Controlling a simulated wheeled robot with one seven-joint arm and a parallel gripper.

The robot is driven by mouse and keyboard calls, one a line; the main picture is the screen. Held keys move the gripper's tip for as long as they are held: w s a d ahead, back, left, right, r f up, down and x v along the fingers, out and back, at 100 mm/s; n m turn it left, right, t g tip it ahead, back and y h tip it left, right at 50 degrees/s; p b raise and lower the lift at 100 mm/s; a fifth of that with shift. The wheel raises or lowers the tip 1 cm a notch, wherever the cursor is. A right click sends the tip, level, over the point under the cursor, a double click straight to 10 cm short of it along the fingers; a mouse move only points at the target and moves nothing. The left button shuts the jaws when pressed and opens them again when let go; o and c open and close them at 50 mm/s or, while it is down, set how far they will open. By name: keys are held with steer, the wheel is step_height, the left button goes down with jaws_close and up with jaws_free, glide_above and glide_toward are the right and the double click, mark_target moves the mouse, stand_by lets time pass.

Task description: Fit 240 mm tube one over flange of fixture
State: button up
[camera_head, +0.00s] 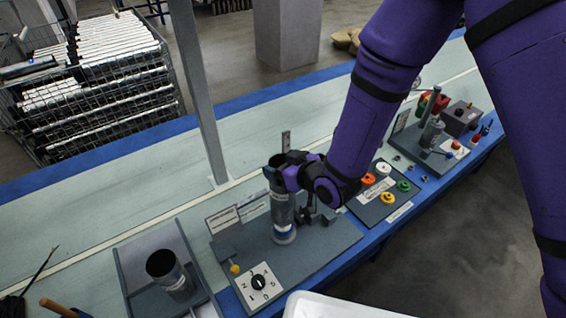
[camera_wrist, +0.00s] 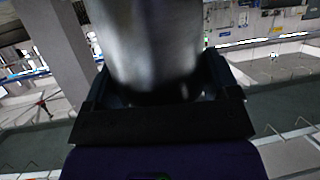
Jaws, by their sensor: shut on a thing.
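A grey metal tube (camera_head: 281,205) stands upright, or nearly so, over the fixture (camera_head: 325,240) on the bench. My gripper (camera_head: 289,172) is shut on the tube near its upper end, coming from the right. In the wrist view the tube (camera_wrist: 150,45) fills the middle between the jaws (camera_wrist: 160,100). The tube's lower end is at a pale, partly blue base on the fixture plate. The flange is not clearly visible, and I cannot tell whether the tube is around it. A second, shorter-looking tube (camera_head: 168,272) stands in a grey tray (camera_head: 128,262) at the left.
A dial plate (camera_head: 259,285) and a yellow knob (camera_head: 234,268) are at the fixture's front left. A panel with coloured caps (camera_head: 387,197) lies to the right. A grey post (camera_head: 199,95) rises behind. Small signs (camera_head: 238,211) stand left of the tube. The back bench strip is clear.

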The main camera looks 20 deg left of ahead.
steer(key=shift+f, duration=4.9)
steer(key=o, duration=1.5)
steer(key=shift+o, duration=0.2)
steer(key=v, duration=1)
steer(key=shift+s+d+r, duration=0.15)
steer(key=shift+s+d, duration=0.05)
steer(key=shift+d, duration=0.1)
